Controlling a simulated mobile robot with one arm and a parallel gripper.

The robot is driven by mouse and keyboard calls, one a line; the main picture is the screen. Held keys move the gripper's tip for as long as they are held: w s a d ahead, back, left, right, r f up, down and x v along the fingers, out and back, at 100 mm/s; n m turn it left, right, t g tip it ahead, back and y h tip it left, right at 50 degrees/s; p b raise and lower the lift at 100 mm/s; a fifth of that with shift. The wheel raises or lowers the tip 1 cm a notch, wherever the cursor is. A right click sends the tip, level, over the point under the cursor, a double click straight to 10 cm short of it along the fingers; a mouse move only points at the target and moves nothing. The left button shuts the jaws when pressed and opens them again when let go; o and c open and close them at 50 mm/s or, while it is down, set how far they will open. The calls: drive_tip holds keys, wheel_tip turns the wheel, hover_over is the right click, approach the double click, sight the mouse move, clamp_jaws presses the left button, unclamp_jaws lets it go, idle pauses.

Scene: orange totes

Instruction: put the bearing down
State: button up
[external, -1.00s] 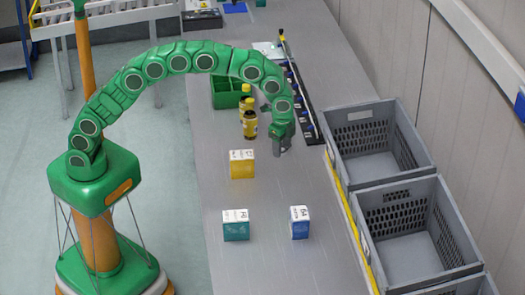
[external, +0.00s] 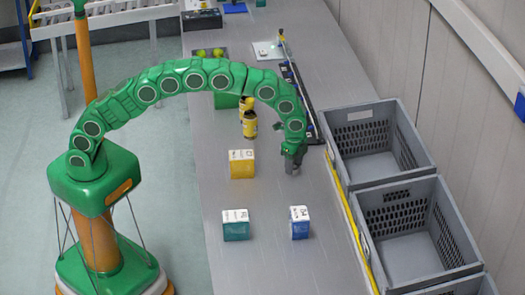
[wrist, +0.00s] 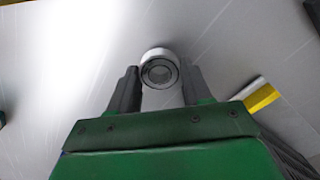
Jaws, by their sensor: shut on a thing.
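The bearing (wrist: 160,71) is a small metal ring with a dark centre, seen in the wrist view between the two fingertips. My gripper (wrist: 158,84) is shut on it. In the external view my gripper (external: 292,168) points down low over the grey table (external: 265,270), to the right of the yellow box. The bearing is too small to make out there. I cannot tell whether it touches the table.
A yellow box (external: 241,164), a teal box (external: 236,225) and a blue box (external: 300,223) stand on the table. Yellow bottles (external: 250,124) stand behind. Grey crates (external: 374,165) line the right edge, beside a yellow strip (external: 352,222). The table between the boxes is clear.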

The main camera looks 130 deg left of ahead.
drive_tip(key=shift+f, duration=0.4)
drive_tip(key=shift+f, duration=0.1)
drive_tip(key=o, duration=1.1)
wheel_tip(320, 180, up, 12)
